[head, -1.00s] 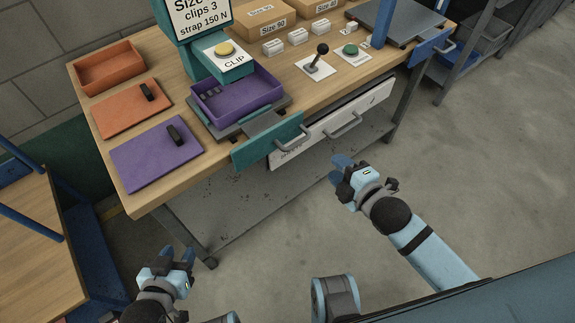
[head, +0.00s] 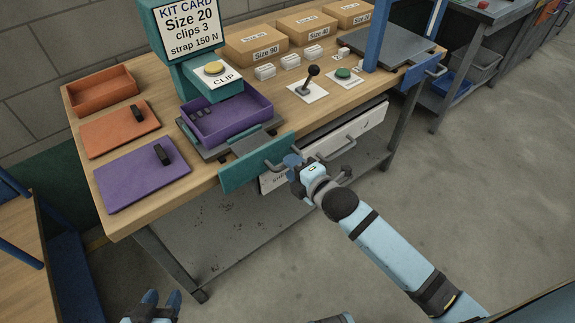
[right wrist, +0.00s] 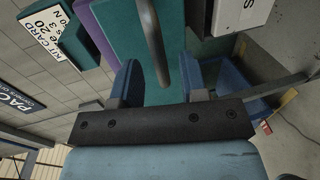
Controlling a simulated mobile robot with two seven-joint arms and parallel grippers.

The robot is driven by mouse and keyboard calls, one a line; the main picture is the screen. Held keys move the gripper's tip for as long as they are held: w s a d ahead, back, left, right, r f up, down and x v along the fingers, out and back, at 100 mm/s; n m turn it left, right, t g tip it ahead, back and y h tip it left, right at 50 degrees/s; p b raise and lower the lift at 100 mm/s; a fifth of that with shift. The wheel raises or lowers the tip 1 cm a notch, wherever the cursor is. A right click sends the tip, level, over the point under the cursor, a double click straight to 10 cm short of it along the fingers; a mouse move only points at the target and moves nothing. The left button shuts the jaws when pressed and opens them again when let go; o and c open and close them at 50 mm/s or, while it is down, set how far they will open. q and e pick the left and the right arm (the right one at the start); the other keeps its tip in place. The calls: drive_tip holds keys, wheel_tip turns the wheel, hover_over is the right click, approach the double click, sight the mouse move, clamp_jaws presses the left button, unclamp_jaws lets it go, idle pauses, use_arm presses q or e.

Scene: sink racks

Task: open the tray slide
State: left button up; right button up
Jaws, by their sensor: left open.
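The tray slide is a grey slide plate with a teal front panel (head: 240,172) at the bench's front edge, and a purple tray (head: 228,120) sits on it. The slide's grey bar handle (right wrist: 153,40) runs between the two blue fingers of my right gripper (right wrist: 160,82) in the right wrist view. These fingers are apart, with gaps beside the bar. In the head view, my right gripper (head: 294,161) is at the handle and hides part of it. My left gripper (head: 158,302) is open and empty, low at the left, away from the bench.
A white drawer front (head: 345,135) with handles is just right of the teal panel, close to my right gripper. A teal clip press (head: 212,82) stands behind the purple tray. Orange and purple mats lie on the left of the bench. The floor before the bench is clear.

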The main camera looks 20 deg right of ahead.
use_arm(q)
drive_tip(key=shift+f, duration=0.1)
use_arm(e)
drive_tip(key=shift+x, duration=1.25)
clamp_jaws()
use_arm(q)
drive_tip(key=shift+s+a+r+g+y+p, duration=0.15)
drive_tip(key=shift+s+r+g+p, duration=0.4)
drive_tip(key=shift+p, duration=1.45)
drive_tip(key=shift+s+d+r+g+y+p, duration=0.25)
drive_tip(key=shift+s+p, duration=0.55)
drive_tip(key=shift+p, duration=1.15)
use_arm(e)
drive_tip(key=f+v, duration=0.3)
drive_tip(key=v, duration=1.3)
drive_tip(key=shift+s+f, duration=0.15)
drive_tip(key=shift+s, duration=0.25)
use_arm(q)
drive_tip(key=shift+a+r, duration=0.15)
drive_tip(key=shift+a, duration=0.05)
use_arm(e)
drive_tip(key=shift+d, duration=0.1)
use_arm(q)
drive_tip(key=shift+r, duration=0.1)
use_arm(e)
unclamp_jaws()
